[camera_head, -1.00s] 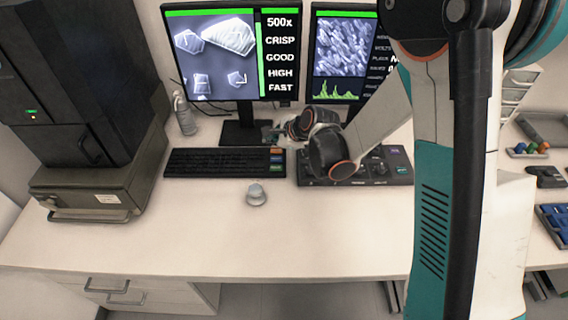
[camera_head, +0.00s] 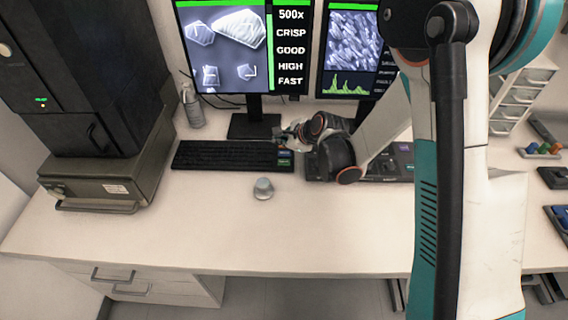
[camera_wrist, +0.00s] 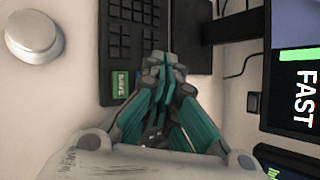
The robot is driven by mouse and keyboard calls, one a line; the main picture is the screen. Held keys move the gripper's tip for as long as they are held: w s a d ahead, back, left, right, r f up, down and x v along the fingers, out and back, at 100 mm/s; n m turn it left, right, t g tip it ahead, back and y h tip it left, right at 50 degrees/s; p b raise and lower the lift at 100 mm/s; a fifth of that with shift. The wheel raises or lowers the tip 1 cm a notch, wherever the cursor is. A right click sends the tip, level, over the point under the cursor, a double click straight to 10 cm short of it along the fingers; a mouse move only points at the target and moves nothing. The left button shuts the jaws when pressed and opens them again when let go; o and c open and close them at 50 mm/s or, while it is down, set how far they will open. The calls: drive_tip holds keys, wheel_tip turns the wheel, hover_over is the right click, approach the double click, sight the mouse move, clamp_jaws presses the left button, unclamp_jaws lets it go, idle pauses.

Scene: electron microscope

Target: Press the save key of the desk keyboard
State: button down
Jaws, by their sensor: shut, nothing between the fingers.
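The black desk keyboard (camera_head: 215,155) lies below the left monitor. In the wrist view it also shows (camera_wrist: 118,42), with a green key (camera_wrist: 120,84) at its near end. The lettering on that key is too blurred to read surely. In the head view, a blue key and a green key show at the keyboard's right end. My gripper (camera_head: 284,137) is shut and empty over that end. In the wrist view my closed fingertips (camera_wrist: 157,60) are just right of the green key and hide the keys under them. I cannot tell whether they touch.
A round grey knob-like thing (camera_head: 263,188) stands in front of the keyboard. The left monitor's stand (camera_head: 254,122) is close behind my gripper. A control panel (camera_head: 400,160) lies to the right, partly behind my arm. The front of the desk is clear.

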drive_tip(key=b, duration=0.4)
hover_over(282, 163)
wheel_tip(282, 163, down, 6)
drive_tip(key=shift+f, duration=0.35)
drive_tip(key=shift+f, duration=0.15)
idle(0.8)
drive_tip(key=shift+f+b, duration=0.25)
drive_tip(key=shift+b, duration=0.35)
drive_tip(key=shift+f+b, duration=0.35)
drive_tip(key=shift+b, duration=0.05)
idle(0.4)
drive_tip(key=shift+r, duration=0.15)
drive_tip(key=shift+r+p, duration=0.45)
drive_tip(key=shift+r, duration=0.25)
drive_tip(key=shift+r+p, duration=1.45)
drive_tip(key=shift+r, duration=1)
